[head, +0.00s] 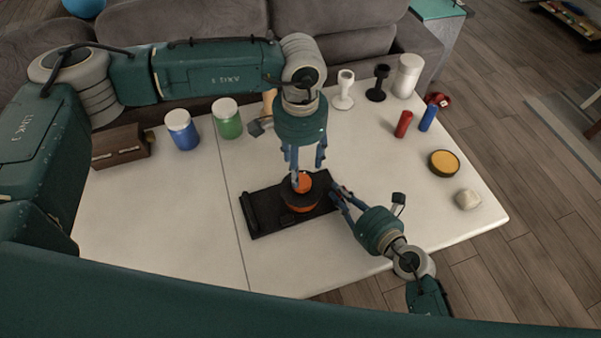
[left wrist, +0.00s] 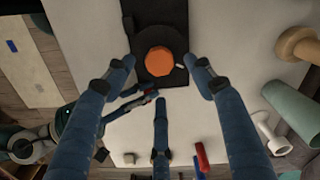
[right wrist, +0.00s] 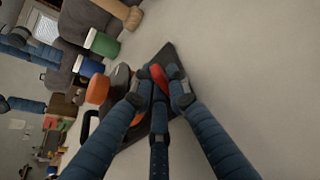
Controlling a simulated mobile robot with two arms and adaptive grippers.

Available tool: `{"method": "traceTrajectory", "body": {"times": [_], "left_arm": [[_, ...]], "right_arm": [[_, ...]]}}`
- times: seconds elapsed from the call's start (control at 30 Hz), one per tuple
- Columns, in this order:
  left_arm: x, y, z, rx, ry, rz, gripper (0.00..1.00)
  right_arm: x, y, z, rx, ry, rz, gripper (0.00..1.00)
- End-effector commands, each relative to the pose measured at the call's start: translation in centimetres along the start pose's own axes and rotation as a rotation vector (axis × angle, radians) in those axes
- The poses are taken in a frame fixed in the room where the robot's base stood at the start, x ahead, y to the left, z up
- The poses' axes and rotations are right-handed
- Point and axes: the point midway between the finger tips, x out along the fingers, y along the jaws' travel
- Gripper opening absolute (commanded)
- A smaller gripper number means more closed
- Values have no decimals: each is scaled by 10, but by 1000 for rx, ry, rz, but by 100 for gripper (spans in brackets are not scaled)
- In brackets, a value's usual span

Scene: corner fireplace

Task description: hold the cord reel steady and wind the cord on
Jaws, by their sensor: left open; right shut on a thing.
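The cord reel has an orange drum (head: 299,207) and an orange top knob on a black base plate (head: 265,232). The faceted orange knob (left wrist: 160,61) also shows in the left wrist view. My left gripper (head: 304,172) points down over the reel, open, its fingers spread around the knob with gaps in the left wrist view. My right gripper (head: 336,191) is low at the plate's right end, shut on a small red piece (right wrist: 159,77) seen between its fingertips. Whether a cord joins this piece to the reel cannot be told.
Blue (head: 182,130) and green (head: 227,119) jars and a brown box (head: 119,146) stand at the left. Cups, a white canister (head: 407,75), red and blue cylinders, a yellow-topped tin (head: 443,163) and a pale stone (head: 467,199) are at the right. The white table's front is clear.

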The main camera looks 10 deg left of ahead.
Motion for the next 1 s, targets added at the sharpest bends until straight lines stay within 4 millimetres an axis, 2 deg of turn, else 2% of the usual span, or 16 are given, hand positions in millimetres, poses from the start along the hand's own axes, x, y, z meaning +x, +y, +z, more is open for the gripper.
{"method": "traceTrajectory", "body": {"times": [0.1, 0.3, 0.47, 0.77, 0.8, 0.9, 1.0], "left_arm": [[-25, 0, -1, 0, 3, -1, 54], [-51, 0, 0, -1, -1, 0, 54], [-58, 0, 0, -1, -1, -1, 54], [-58, 0, 0, -1, -2, 0, 54], [-58, 0, 0, -1, -2, 0, 54], [-58, 0, 0, -1, -2, 0, 54], [-58, 0, 0, -1, -2, 0, 54]], "right_arm": [[0, 1, -1, 1, 2, 2, 0], [0, 1, -1, 1, 2, 2, 0], [0, 1, -1, 1, 2, 2, 0], [0, 1, -1, 1, 2, 2, 0], [0, 1, -1, 1, 2, 2, 19], [0, 1, -1, 1, 1, 2, 37], [0, 1, 0, 1, 1, 2, 37]]}}
